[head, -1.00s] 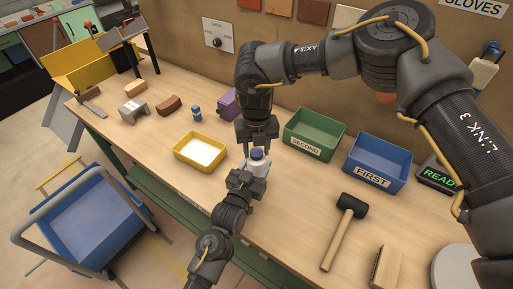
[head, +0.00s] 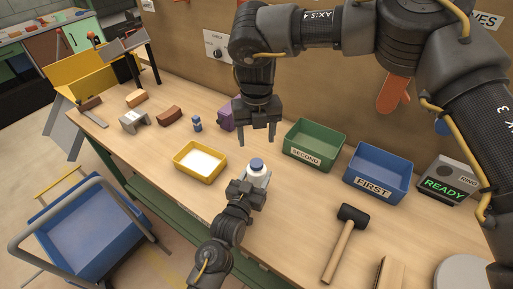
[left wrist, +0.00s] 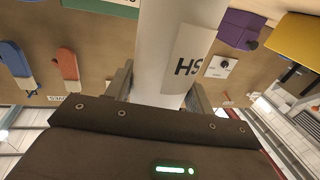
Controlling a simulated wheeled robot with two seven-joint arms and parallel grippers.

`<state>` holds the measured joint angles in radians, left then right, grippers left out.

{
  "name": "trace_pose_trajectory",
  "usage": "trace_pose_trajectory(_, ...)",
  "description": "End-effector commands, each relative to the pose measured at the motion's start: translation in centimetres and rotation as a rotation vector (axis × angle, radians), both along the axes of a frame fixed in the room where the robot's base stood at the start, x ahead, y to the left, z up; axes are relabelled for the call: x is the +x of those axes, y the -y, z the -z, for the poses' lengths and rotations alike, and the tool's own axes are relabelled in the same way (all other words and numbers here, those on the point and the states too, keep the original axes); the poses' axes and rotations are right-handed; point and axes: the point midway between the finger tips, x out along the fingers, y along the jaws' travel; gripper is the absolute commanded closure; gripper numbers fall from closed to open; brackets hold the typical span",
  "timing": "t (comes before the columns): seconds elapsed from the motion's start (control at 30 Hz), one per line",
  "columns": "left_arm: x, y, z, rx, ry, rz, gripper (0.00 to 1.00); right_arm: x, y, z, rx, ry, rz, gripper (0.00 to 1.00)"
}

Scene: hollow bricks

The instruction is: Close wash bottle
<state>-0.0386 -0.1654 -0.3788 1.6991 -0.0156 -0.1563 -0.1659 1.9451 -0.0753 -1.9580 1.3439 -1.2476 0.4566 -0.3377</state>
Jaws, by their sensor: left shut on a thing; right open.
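The wash bottle (head: 258,177) is white with a blue cap (head: 257,163) sitting on its top. It stands roughly upright over the front middle of the bench. My left gripper (head: 252,185) is shut on the bottle's body from the front. In the left wrist view the white bottle (left wrist: 172,55) runs between the fingers, with a label reading "HS"; its cap is out of that view. My right gripper (head: 257,140) is open and empty, pointing down above and apart from the cap.
A yellow tray (head: 181,169) is left of the bottle. A green bin (head: 318,135) marked SECOND and a blue bin (head: 402,175) marked FIRST are to the right. A mallet (head: 345,240) lies at front right. Small blocks and a small blue item (head: 197,124) are at back left.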

Motion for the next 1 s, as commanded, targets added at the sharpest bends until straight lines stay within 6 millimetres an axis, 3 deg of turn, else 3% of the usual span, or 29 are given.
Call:
trace_pose_trajectory(0.2, 0.0, 0.0, 0.0, 0.000, 0.000, 0.000, 1.00, 0.1, 0.0, -2.2, -0.001, 0.001, 0.000, 0.40)
trace_pose_trajectory(0.53, 0.0, 0.0, 0.0, 0.000, 0.000, 0.000, 1.00, 0.0, 0.0, -2.5, -0.001, 0.001, 0.000, 0.40)
trace_pose_trajectory(0.57, 0.0, 0.0, 0.0, 0.000, 0.000, 0.000, 0.46, 0.0, 0.0, -2.5, -0.001, 0.001, 0.000, 0.40)
trace_pose_trajectory(0.77, 0.0, 0.0, 0.0, 0.000, 0.000, 0.000, 0.21, 0.0, 0.0, -2.5, -0.001, 0.001, 0.000, 0.40)
trace_pose_trajectory(1.0, 0.0, 0.0, 0.0, 0.000, 0.000, 0.000, 0.21, 0.0, 0.0, -2.5, -0.001, 0.000, 0.000, 0.40)
